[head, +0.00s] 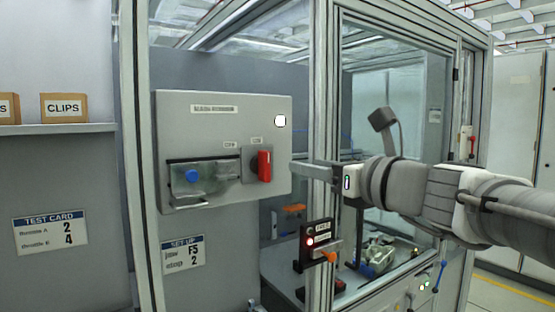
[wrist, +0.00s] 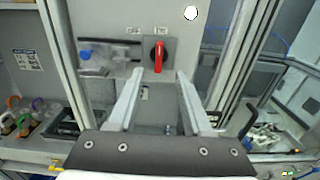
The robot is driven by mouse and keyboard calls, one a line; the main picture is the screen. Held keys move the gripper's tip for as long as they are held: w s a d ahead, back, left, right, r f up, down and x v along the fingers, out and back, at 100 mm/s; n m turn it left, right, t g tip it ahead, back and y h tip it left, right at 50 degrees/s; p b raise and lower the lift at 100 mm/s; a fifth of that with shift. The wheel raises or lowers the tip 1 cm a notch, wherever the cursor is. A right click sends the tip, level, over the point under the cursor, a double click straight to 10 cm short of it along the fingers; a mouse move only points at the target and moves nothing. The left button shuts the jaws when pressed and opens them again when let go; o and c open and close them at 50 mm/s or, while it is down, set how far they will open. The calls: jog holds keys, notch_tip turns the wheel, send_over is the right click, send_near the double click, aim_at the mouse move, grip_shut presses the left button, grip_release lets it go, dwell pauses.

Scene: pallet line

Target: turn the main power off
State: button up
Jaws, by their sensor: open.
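The grey main power box (head: 222,128) is fixed to the cell frame in the head view. Its red rotary handle (head: 265,165) stands vertical on a dark square plate, under the right one of two small labels. The handle also shows upright in the wrist view (wrist: 158,57). A round white lamp (head: 280,121) is lit at the box's upper right. My gripper (head: 298,167) reaches in from the right, its fingers beside the handle in the head view. In the wrist view its two fingers (wrist: 155,75) are apart and empty, with the handle beyond and between their tips.
Left of the handle is a clear cover (head: 205,178) with a blue knob (head: 192,176) behind it. A frame post (head: 322,120) stands just right of the box. Below is a small panel (head: 318,243) with a red light. Shelf boxes (head: 64,107) are far left.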

aim_at(269, 159)
jog(key=x, duration=1.5)
jog(key=shift+w+a, duration=0.15)
jog(key=shift+a, duration=0.05)
jog(key=shift+f, duration=0.1)
grip_shut()
